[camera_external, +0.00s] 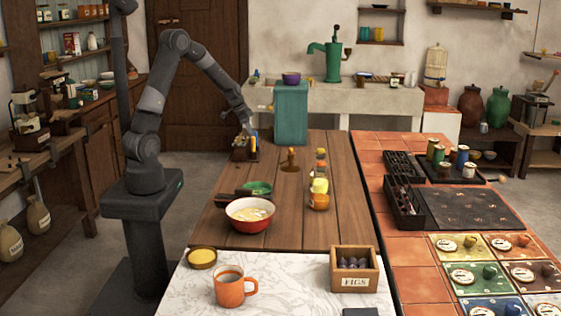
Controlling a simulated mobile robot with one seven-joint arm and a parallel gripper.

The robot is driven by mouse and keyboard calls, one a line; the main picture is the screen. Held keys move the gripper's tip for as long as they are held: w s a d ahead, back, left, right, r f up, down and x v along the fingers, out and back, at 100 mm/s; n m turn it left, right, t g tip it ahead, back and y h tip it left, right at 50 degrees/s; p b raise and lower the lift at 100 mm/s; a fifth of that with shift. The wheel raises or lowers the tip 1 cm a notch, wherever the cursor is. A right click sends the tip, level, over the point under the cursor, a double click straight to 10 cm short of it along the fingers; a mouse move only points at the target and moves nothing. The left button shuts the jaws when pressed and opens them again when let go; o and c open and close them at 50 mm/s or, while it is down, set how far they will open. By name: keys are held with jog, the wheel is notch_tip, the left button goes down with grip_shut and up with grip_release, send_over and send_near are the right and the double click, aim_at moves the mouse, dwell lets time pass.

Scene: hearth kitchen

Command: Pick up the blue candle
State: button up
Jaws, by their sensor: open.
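A small wooden box or rack (243,154) stands at the far left end of the plank table. A thin blue upright shape, likely the blue candle (256,137), shows at its right side, close to a yellow one. My gripper (247,134) points down just above this rack, its fingers very close to the blue and yellow shapes. It is open. The fingers are small and partly merge with what is behind them, so I cannot tell whether the blue shape is between them or beside them.
A teal block (291,112) stands right of the rack. A tray (447,173) with several cylinders, one blue, lies on the tiled counter at right.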

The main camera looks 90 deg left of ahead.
jog(key=x, duration=0.5)
jog(key=shift+w+d+r, duration=0.15)
jog(key=shift+w+d, duration=0.15)
jog(key=shift+w, duration=0.1)
jog(key=shift+c, duration=0.4)
grip_shut()
